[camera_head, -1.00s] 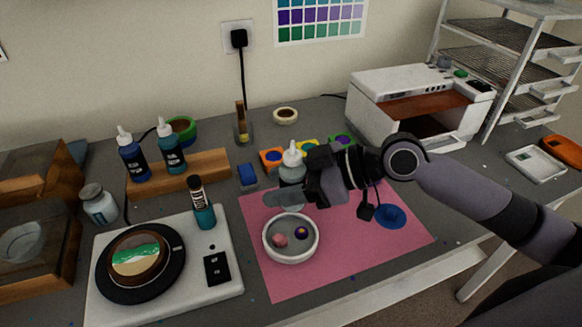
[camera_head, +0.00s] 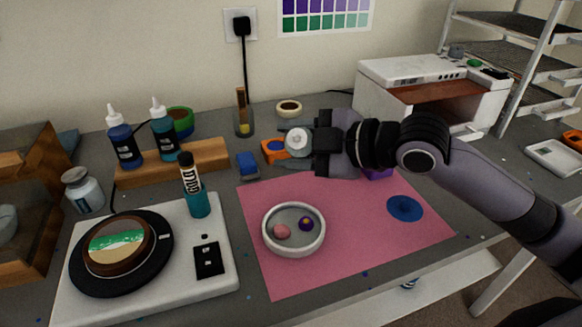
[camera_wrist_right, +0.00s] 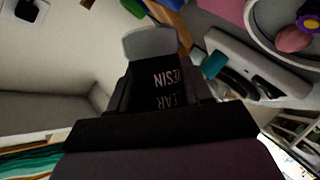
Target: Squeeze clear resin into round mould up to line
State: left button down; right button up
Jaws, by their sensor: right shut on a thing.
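The round mould (camera_head: 267,239) is a white ring-walled dish on the pink mat (camera_head: 350,258). It holds a pink piece (camera_head: 281,232) and a purple flower-like piece (camera_head: 306,223). Its rim shows at the upper right of the right wrist view (camera_wrist_right: 254,35). My right gripper (camera_head: 316,146) is shut on the clear resin bottle (camera_head: 298,142), behind and above the mould. The bottle is tipped over, with a pale round end towards the head camera. Its dark label shows between the fingers in the right wrist view (camera_wrist_right: 168,88). No resin stream shows. My left gripper is out of view.
Blue (camera_head: 123,145) and teal (camera_head: 167,138) bottles stand on a wooden rack. The mat's front is clear.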

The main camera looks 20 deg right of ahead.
jog(key=shift+w+d+f+n+t+b, duration=0.1)
jog(key=shift+w+f+n+t+b, duration=0.25)
jog(key=shift+b, duration=0.8)
jog(key=n+b, duration=0.1)
jog(key=t+b, duration=0.1)
jog(key=b, duration=0.1)
jog(key=shift+w+d+f+n, duration=0.25)
jog(key=shift+f+n, duration=0.05)
jog(key=shift+n, duration=0.05)
jog(key=n+b, duration=0.1)
jog(key=f+n+t+b, duration=0.1)
jog(key=shift+w+d+t+b, duration=0.25)
jog(key=shift+w+b, duration=0.05)
jog(key=shift+w, duration=0.1)
jog(key=shift+f+n+t+b, duration=0.3)
jog(key=shift+n+b, duration=0.2)
jog(key=shift+n, duration=0.3)
notch_tip(320, 180, up, 3)
jog(key=n+t+y, duration=0.1)
jog(key=n, duration=0.2)
jog(key=shift+n, duration=0.3)
jog(key=shift+s+a+r+n+t+y, duration=0.1)
jog(key=shift+s+r+n+t+y, duration=0.1)
jog(key=shift+r+n, duration=0.15)
jog(key=shift+s+a+r+n+t+y, duration=0.1)
jog(key=shift+r+n+t, duration=0.1)
jog(key=shift+n, duration=0.25)
jog(key=shift+f, duration=0.15)
